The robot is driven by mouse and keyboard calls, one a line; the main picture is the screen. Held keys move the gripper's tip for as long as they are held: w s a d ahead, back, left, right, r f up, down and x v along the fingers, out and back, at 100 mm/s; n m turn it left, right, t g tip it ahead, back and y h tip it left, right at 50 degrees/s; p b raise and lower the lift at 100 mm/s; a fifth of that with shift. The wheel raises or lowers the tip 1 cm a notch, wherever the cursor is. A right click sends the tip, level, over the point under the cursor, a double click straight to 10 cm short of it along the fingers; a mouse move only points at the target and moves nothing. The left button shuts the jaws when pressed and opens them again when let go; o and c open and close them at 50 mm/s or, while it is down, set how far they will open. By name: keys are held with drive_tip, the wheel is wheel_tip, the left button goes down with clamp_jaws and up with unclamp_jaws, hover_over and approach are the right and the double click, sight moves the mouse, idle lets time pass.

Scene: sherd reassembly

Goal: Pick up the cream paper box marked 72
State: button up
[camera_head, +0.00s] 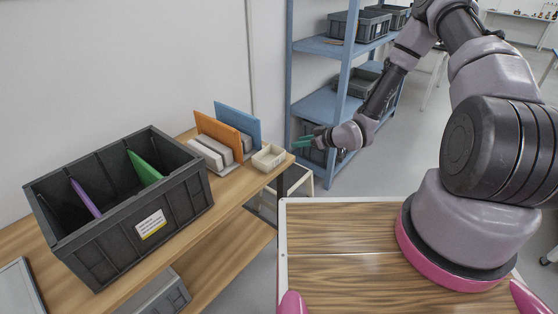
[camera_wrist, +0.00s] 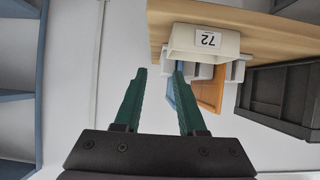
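The cream paper box (camera_head: 268,158) stands at the right end of the wooden shelf top in the head view. In the wrist view the cream box (camera_wrist: 190,42) shows its label 72 upside down, at the shelf's edge. My gripper (camera_head: 303,142) is just to the right of the box and apart from it in the head view. In the wrist view my gripper (camera_wrist: 158,72) is open, its two green fingers spread with nothing between them.
An orange divider (camera_head: 222,135) and a blue divider (camera_head: 238,125) stand behind the box, with grey-white boxes (camera_head: 211,152) between them. A dark crate (camera_head: 174,222) with purple and green dividers is left. A blue shelf rack (camera_head: 340,100) stands behind my arm.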

sight(278, 148)
drive_tip(key=shift+y, duration=0.3)
drive_tip(key=a+f, duration=0.1)
drive_tip(key=w+a+f, duration=0.1)
drive_tip(key=a+f, duration=0.1)
drive_tip(key=a, duration=0.1)
drive_tip(key=shift+w+a+f, duration=0.1)
drive_tip(key=shift+w+f, duration=0.25)
drive_tip(key=shift+f, duration=0.05)
drive_tip(key=x, duration=0.5)
drive_tip(key=shift+w+a, duration=0.15)
drive_tip(key=shift+a, duration=0.15)
clamp_jaws()
